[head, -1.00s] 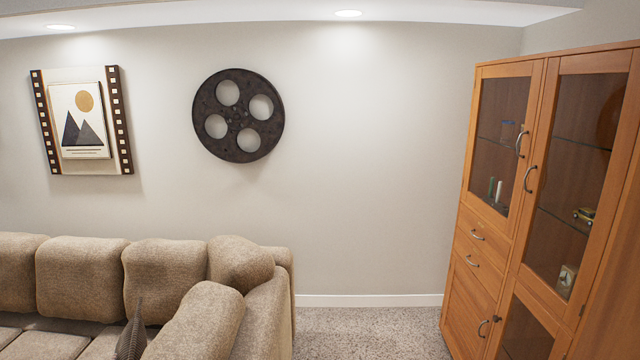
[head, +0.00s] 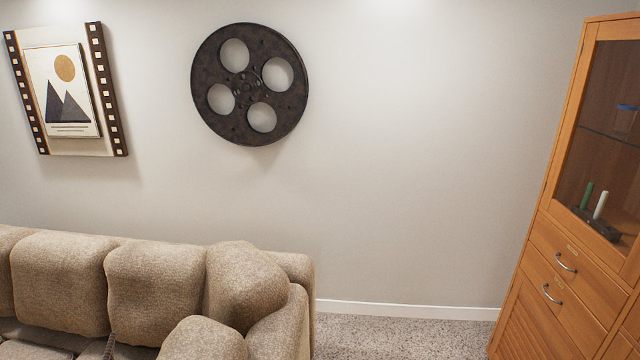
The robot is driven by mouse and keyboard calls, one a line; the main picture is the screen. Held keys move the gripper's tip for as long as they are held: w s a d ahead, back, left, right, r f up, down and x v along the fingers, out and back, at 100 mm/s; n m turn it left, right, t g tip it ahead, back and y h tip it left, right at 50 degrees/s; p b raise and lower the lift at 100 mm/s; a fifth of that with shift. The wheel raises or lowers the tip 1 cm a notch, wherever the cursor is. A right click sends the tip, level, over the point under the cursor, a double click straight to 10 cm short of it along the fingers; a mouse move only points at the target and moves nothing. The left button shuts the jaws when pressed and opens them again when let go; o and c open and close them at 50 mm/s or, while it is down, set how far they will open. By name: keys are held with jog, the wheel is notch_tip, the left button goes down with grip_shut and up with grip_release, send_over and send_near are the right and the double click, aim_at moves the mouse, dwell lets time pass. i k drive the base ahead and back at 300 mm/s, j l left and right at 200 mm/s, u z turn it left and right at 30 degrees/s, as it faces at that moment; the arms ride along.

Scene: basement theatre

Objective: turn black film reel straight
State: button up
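The black film reel (head: 249,129) hangs on the pale wall in the head view, left of the picture's middle and above the sofa's right end. It is a round dark disc with several round holes, through which the wall shows. The holes sit turned a little, with one pair at upper left and right and another at lower left and right, not level. My gripper is not in view, and nothing touches the reel.
A beige sofa (head: 155,285) stands below the reel at lower left. A film-strip framed picture (head: 65,88) hangs left of the reel. A wooden glass-door cabinet (head: 565,235) stands at the right. Carpet (head: 400,335) is clear between sofa and cabinet.

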aim_at(207, 69)
jog(key=i, duration=2.1)
